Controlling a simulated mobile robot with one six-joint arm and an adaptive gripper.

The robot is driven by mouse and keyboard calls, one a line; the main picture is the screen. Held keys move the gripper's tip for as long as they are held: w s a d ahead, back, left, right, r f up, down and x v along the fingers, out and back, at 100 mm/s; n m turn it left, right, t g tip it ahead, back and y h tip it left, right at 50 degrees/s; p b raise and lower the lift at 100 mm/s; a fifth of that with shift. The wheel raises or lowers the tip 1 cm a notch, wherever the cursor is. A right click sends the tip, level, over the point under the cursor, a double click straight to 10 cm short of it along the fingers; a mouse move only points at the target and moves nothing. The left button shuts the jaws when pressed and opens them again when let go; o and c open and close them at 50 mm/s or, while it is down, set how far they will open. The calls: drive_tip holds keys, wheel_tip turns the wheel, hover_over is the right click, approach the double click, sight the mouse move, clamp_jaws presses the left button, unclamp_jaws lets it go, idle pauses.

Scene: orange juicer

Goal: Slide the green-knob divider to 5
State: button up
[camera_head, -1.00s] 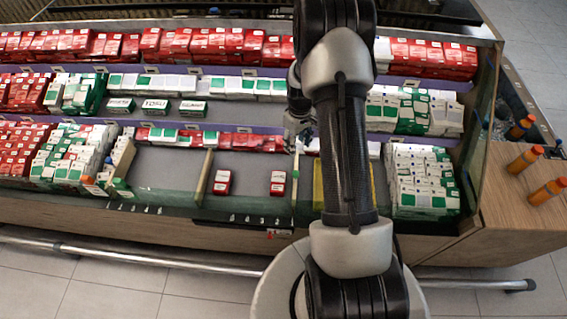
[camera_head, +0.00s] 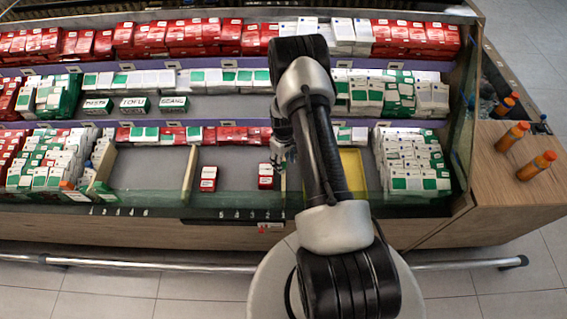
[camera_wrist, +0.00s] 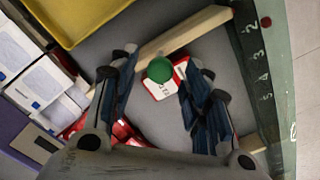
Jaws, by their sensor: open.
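The green knob (camera_wrist: 159,69) shows in the wrist view, on or just beside the light wooden divider (camera_wrist: 190,31). The divider runs slantwise, its far end at the front rail just beyond the number 2. My gripper (camera_wrist: 163,65) is open, with one finger on each side of the knob; I cannot tell whether either touches it. In the head view my gripper (camera_head: 279,152) hangs at the divider's bay, and the knob cannot be made out. The numbers 2 to 5 (camera_wrist: 260,63) run along the front rail (camera_wrist: 283,90).
A small red-and-white box (camera_wrist: 164,90) lies just under the knob. Another red box (camera_head: 209,178) stands to the left, past which is another wooden divider (camera_head: 189,172). A yellow tray (camera_head: 352,170) lies to the right. White boxes (camera_wrist: 38,82) line the back.

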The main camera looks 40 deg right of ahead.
drive_tip(key=shift+f, duration=0.45)
clamp_jaws()
idle(0.3)
